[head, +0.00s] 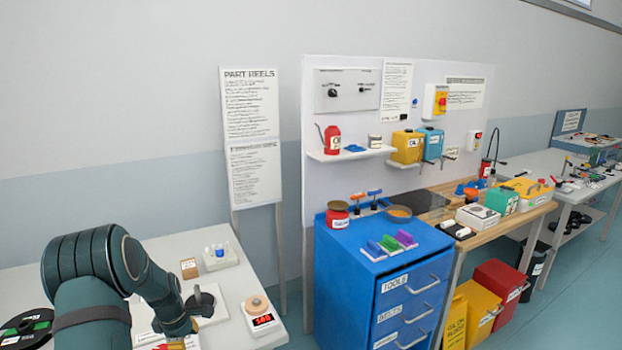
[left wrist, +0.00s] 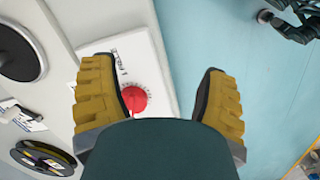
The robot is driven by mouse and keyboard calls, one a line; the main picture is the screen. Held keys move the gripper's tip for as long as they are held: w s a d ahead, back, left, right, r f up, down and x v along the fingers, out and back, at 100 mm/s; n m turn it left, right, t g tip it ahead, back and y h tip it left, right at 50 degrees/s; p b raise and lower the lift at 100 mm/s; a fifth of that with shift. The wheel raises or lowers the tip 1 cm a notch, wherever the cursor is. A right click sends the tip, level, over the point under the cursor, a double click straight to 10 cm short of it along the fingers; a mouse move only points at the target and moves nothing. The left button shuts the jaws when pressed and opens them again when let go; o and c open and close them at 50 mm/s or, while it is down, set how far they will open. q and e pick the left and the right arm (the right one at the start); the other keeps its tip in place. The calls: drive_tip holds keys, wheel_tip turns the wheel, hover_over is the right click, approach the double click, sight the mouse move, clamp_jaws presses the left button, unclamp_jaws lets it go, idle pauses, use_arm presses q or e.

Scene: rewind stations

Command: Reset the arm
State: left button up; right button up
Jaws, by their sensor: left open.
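My left gripper (left wrist: 155,66) is open in the left wrist view, with its two yellow ridged fingers wide apart. A red knob (left wrist: 134,100) on a white panel (left wrist: 150,68) with dial marks shows between the fingers, close to the left one; I cannot tell whether they touch. In the head view my left arm reaches over the pale table at the lower left, and its gripper is not clearly visible. A dark round part on a white plate (head: 214,312) is beside the arm. I cannot make out which part is the arm named in the task. My right gripper is not identifiable.
A small scale (head: 262,318) with a red display carries a peach disc. A black and green reel (head: 27,328) lies at the left edge. A blue drawer cabinet (head: 345,262) stands right of the table. A dark jointed thing (left wrist: 292,18) shows over the blue floor.

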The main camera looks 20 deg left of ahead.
use_arm(q)
drive_tip(key=d+f+m+h+b, duration=0.15)
drive_tip(key=d+f+m, duration=0.4)
drive_tip(key=d, duration=0.65)
drive_tip(key=d+f+m+b, duration=0.2)
drive_tip(key=d+f+m, duration=0.4)
drive_tip(key=d, duration=0.7)
drive_tip(key=s+d+f+m+h+b, duration=0.1)
drive_tip(key=s+d+f+m, duration=0.1)
drive_tip(key=s+d+m, duration=0.3)
drive_tip(key=s+d+f+m+b, duration=0.2)
drive_tip(key=s+d+m, duration=0.3)
drive_tip(key=d, duration=0.8)
drive_tip(key=shift+s+d+t+h, duration=0.3)
drive_tip(key=shift+s+t+h, duration=0.1)
drive_tip(key=shift+s, duration=0.6)
